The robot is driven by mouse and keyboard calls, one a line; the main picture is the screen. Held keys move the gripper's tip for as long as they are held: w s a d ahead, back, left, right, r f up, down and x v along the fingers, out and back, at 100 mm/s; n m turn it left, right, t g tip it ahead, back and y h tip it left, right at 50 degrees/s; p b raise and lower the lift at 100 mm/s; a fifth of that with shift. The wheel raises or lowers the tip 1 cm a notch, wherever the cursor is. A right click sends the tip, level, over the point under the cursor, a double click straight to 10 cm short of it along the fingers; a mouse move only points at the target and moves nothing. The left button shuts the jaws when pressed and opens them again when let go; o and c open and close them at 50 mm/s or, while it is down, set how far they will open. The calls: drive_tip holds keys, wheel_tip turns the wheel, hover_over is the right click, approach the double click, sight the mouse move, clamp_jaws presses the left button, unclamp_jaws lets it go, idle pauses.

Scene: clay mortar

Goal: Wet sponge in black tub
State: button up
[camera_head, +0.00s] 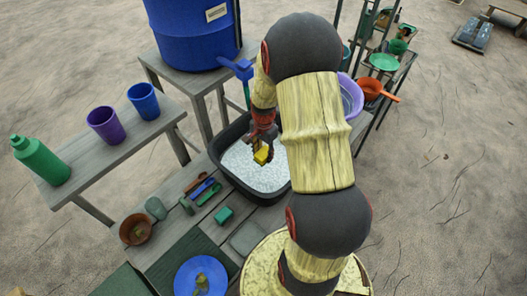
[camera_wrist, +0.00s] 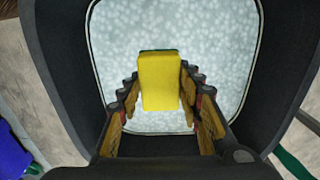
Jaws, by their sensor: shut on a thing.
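A yellow sponge (camera_wrist: 159,82) with a dark green edge is held between the two fingers of my gripper (camera_wrist: 160,100). The sponge also shows in the head view (camera_head: 262,154), small and below my gripper (camera_head: 262,140). The black tub (camera_head: 222,146) stands on the wooden table under the blue barrel's tap. It holds pale, speckled water. In the wrist view the tub's dark wall (camera_wrist: 75,60) surrounds the pale area, and the sponge is over its middle. I cannot tell whether the sponge touches the water. My arm hides the tub's right side.
The blue barrel (camera_head: 190,35) with its blue tap (camera_head: 238,68) stands behind the tub. Left are a green bottle (camera_head: 40,160), a purple cup (camera_head: 104,125) and a blue cup (camera_head: 144,101). A blue plate (camera_head: 200,278), a brown bowl (camera_head: 137,229) and small utensils lie in front.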

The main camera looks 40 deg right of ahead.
wheel_tip(320, 180, down, 11)
drive_tip(key=b, duration=0.7)
drive_tip(key=shift+r, duration=0.1)
idle(0.7)
wheel_tip(320, 180, up, 17)
drive_tip(key=p, duration=1.2)
drive_tip(key=shift+f, duration=0.2)
drive_tip(key=shift+d, duration=0.1)
idle(0.4)
